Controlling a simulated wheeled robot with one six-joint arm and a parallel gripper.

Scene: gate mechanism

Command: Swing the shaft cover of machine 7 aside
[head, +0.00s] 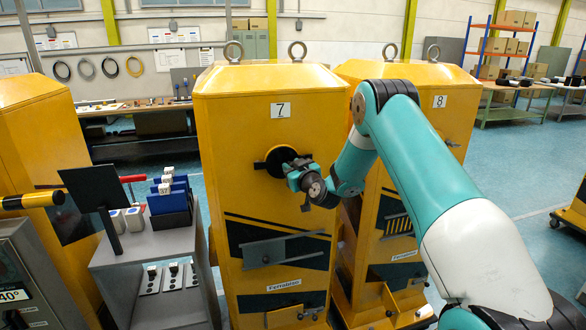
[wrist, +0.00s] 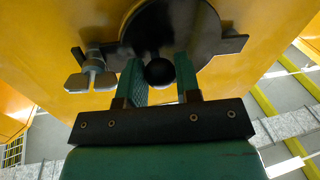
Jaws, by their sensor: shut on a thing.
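Machine 7 (head: 262,190) is a tall yellow cabinet with a "7" label. Its shaft cover (head: 276,155) is a round black plate on the upper front, partly hidden by my gripper (head: 298,172). In the wrist view the cover (wrist: 205,28) has flat tabs at its sides and a black ball knob (wrist: 160,72). There my gripper (wrist: 161,76) has a finger on each side of the knob and is shut on it. A grey wing-shaped screw (wrist: 92,72) sits by the cover's left tab.
Machine 8 (head: 455,115) stands close on the right, behind my arm. A grey stand (head: 150,250) with a dark panel (head: 92,188) and blue bins (head: 170,207) is at the left.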

